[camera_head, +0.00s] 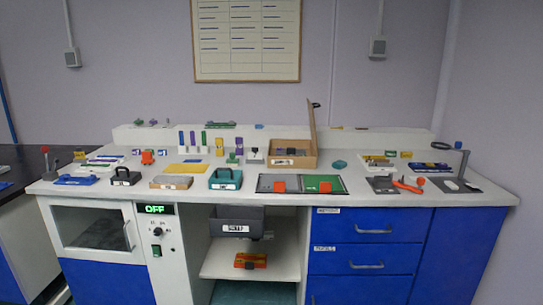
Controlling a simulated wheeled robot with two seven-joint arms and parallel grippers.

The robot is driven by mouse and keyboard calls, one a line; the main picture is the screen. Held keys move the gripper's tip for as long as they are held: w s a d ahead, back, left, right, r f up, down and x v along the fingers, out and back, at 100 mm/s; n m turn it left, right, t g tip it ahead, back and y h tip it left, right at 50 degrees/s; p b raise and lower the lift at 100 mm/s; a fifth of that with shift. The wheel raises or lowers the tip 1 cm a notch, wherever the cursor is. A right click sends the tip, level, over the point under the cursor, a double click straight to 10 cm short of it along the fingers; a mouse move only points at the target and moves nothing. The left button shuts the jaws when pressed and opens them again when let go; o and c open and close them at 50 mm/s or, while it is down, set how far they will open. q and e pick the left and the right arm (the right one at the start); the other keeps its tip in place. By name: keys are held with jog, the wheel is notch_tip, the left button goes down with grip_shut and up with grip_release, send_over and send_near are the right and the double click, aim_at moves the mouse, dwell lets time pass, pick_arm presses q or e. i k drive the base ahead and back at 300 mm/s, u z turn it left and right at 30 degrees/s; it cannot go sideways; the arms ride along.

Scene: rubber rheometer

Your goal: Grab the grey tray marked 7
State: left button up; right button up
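No marking 7 can be read at this size, so I cannot tell which item is the grey tray marked 7. A dark grey bin (238,220) with a white label sits below the counter, above the open shelf. On the counter, a small black tray with a handle (125,177) stands at the left. A teal tray (226,180) stands to its right, and a grey flat panel (278,178) lies further right with an orange piece on its front edge. Neither of my grippers is in view.
The white counter (340,195) carries many small items, including an open wooden box (291,160) with a raised lid. A black stand (462,163) rises at the right end. Blue drawers (365,224) and an oven-like unit (92,228) are below. An orange item (250,261) lies on the shelf.

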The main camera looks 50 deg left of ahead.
aim_at(294, 152)
jog(key=u, duration=1.8)
